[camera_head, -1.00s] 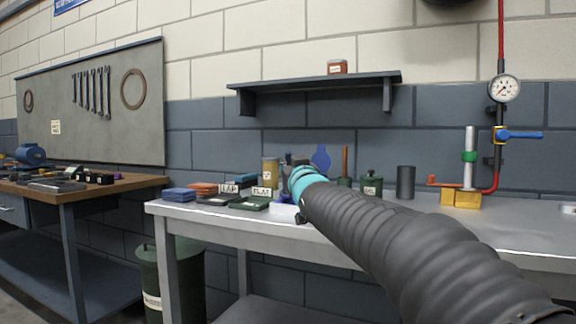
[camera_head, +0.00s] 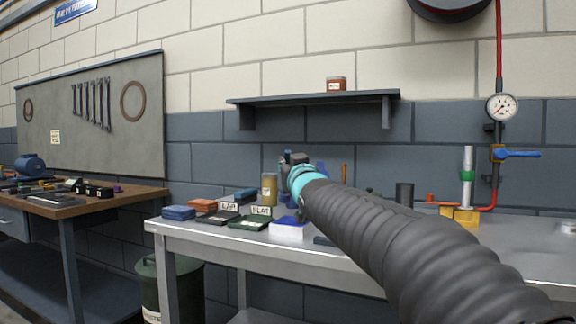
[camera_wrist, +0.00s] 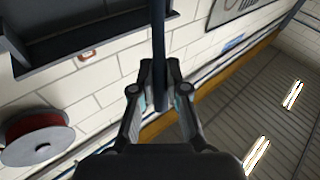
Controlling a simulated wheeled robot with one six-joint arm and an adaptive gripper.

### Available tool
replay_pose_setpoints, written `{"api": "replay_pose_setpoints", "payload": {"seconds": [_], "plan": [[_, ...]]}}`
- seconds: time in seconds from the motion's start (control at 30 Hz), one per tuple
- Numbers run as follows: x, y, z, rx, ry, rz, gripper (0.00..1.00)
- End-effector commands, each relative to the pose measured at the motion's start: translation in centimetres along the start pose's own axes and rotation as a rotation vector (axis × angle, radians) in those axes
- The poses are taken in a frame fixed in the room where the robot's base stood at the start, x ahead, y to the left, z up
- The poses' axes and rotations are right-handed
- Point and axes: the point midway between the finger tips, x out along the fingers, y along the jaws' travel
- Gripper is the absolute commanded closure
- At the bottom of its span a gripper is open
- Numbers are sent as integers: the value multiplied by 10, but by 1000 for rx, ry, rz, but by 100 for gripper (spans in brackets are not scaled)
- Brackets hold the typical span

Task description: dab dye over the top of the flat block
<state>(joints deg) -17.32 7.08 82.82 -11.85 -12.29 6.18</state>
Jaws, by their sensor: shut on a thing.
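My gripper (camera_wrist: 158,92) is shut on a thin dark rod (camera_wrist: 158,45) in the wrist view; the rod's far end runs out of the picture. In the head view my gripper (camera_head: 290,163) is above the bench, and its fingers are small and partly hidden. A pale low block (camera_head: 286,232) sits on the bench below it, near the front edge. A blue patch (camera_head: 287,219) shows at the block's back edge; I cannot tell whether it lies on the block. A dark green tray (camera_head: 249,224) with a FLAT label (camera_head: 261,210) is just left of the block.
A dark cylinder (camera_head: 405,193) and a yellow-based pipe fitting (camera_head: 460,216) stand to the right. A wall shelf (camera_head: 315,98) hangs above.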

Motion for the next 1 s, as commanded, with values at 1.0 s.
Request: {"api": "replay_pose_setpoints", "payload": {"seconds": [1.0], "plan": [[6, 3, -30, 0, 1, 0, 100]]}}
